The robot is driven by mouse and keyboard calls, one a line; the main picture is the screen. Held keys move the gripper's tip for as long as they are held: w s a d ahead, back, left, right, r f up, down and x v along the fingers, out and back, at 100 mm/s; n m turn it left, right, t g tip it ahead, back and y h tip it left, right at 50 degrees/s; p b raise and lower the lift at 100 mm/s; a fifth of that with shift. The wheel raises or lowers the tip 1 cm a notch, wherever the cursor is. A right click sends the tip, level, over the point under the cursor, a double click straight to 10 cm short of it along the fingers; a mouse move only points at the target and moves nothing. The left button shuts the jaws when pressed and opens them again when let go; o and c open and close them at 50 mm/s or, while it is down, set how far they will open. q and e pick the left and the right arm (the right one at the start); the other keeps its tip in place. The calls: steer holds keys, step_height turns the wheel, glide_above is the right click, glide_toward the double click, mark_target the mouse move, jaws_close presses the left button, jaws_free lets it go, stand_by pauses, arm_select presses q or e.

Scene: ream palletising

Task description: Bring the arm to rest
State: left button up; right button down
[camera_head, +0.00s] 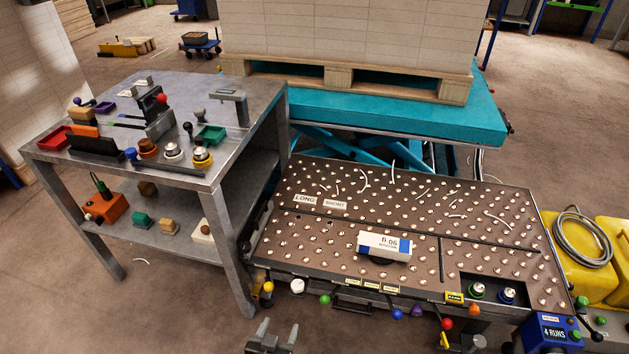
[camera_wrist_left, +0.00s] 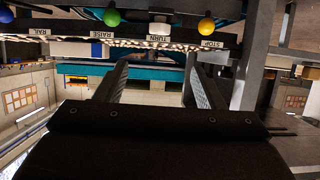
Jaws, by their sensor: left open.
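My left gripper (camera_head: 277,332) shows at the bottom edge of the head view, in front of the ball-top table's front edge. Its two fingers stand apart with nothing between them. In the left wrist view the open fingers (camera_wrist_left: 155,85) point towards the table's front, below the labelled levers. They appear apart from the levers. I cannot make out my right gripper in either view.
The ball-top table (camera_head: 330,255) carries a white and blue ream (camera_head: 384,245). Coloured lever knobs (camera_head: 325,299) line its front. A grey workbench (camera_head: 190,85) stands left, a teal lift (camera_head: 400,115) with a loaded pallet (camera_head: 345,79) behind. Floor shows at lower left.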

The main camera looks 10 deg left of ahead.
arm_select(q)
steer(key=s+a+f+g, duration=0.4)
steer(key=s+a+f, duration=0.15)
steer(key=s, duration=0.45)
steer(key=s+a+f+g+y, duration=0.1)
steer(key=s+a+f+g, duration=0.4)
steer(key=s, duration=0.6)
steer(key=s+a+f+g, duration=0.3)
steer(key=s+f, duration=0.3)
steer(key=s, duration=0.4)
steer(key=s+r+p, duration=0.4)
steer(key=r+p, duration=0.4)
steer(key=p, duration=0.4)
steer(key=shift+s+d+r+n+p, duration=0.2)
steer(key=shift+s+d+n+p, duration=0.05)
steer(key=shift+s+n+p, duration=0.15)
arm_select(e)
steer(key=s+r, duration=0.4)
steer(key=r, duration=0.4)
steer(key=shift+s+r, duration=0.2)
steer(key=shift+s, duration=0.15)
arm_select(q)
steer(key=shift+w, duration=0.1)
arm_select(e)
steer(key=shift+a, duration=0.1)
